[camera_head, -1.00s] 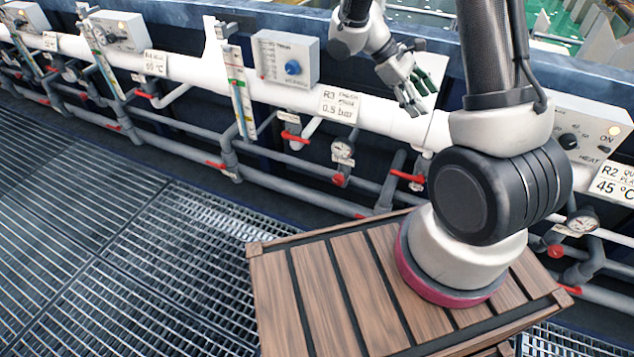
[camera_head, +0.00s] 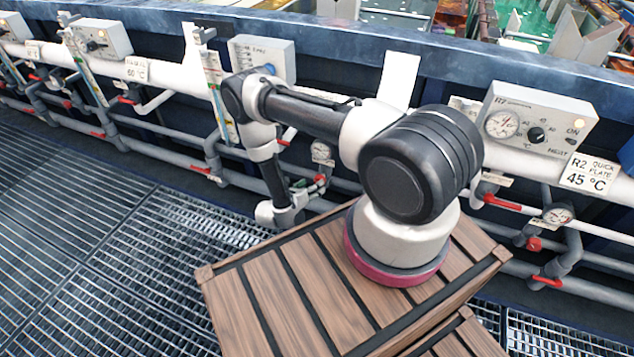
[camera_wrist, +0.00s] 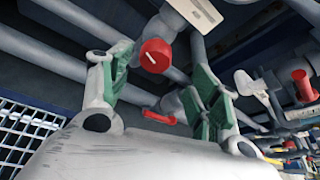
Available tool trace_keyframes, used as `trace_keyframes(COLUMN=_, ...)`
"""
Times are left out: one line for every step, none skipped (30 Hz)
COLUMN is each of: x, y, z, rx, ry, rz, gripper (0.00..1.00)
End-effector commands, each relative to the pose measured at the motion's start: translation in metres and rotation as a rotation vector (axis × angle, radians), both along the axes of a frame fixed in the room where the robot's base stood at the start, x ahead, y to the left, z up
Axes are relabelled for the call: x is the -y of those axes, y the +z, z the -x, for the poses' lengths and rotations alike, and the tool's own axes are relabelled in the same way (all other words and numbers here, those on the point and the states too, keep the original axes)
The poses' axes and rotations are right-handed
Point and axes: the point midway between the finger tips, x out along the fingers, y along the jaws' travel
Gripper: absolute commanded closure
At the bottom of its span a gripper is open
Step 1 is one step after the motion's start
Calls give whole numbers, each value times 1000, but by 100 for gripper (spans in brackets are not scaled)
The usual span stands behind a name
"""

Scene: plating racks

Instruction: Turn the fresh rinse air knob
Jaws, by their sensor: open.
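A round red knob with a white line (camera_wrist: 155,55) is on grey pipework in the wrist view, between my fingertips or just beyond them. I cannot tell whether they touch it. My gripper (camera_wrist: 158,64) is open, with a green-padded finger on each side of the knob. In the head view my gripper (camera_head: 308,187) is small and partly hidden by my arm, low at the pipes under a round gauge (camera_head: 321,152). A pale tag (camera_wrist: 196,12) beside the knob is unreadable. The R3 sign is hidden behind my arm now.
A red lever (camera_wrist: 158,117) lies just below the knob, and another red knob (camera_wrist: 303,86) is at the right. The R2 heater box (camera_head: 540,118) and its sign (camera_head: 590,173) are right of my arm. Floor grating (camera_head: 90,260) is clear at left.

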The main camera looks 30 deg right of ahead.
Motion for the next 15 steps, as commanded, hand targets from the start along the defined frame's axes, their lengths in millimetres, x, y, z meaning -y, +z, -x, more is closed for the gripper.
trace_keyframes(x=-1, y=-5, z=-1, rx=-3, ry=19, rz=-3, gripper=38)
trace_keyframes(x=0, y=-7, z=-2, rx=-4, ry=24, rz=-4, gripper=38)
trace_keyframes(x=2, y=-9, z=-5, rx=-4, ry=27, rz=-4, gripper=38)
trace_keyframes(x=5, y=-10, z=-7, rx=-3, ry=27, rz=-4, gripper=38)
trace_keyframes(x=9, y=-11, z=-8, rx=-3, ry=25, rz=-5, gripper=38)
trace_keyframes(x=15, y=-14, z=-11, rx=-3, ry=23, rz=-5, gripper=38)
trace_keyframes(x=19, y=-16, z=-13, rx=-4, ry=23, rz=-5, gripper=38)
trace_keyframes(x=24, y=-17, z=-15, rx=-3, ry=22, rz=-5, gripper=38)
trace_keyframes(x=29, y=-20, z=-19, rx=-3, ry=23, rz=-5, gripper=38)
trace_keyframes(x=34, y=-22, z=-21, rx=-2, ry=22, rz=-5, gripper=38)
trace_keyframes(x=38, y=-23, z=-24, rx=-1, ry=22, rz=-4, gripper=38)
trace_keyframes(x=43, y=-25, z=-26, rx=-3, ry=24, rz=-4, gripper=38)
trace_keyframes(x=46, y=-27, z=-28, rx=-2, ry=23, rz=-4, gripper=38)
trace_keyframes(x=49, y=-28, z=-30, rx=-2, ry=23, rz=-4, gripper=38)
trace_keyframes(x=52, y=-30, z=-32, rx=-3, ry=24, rz=-5, gripper=38)
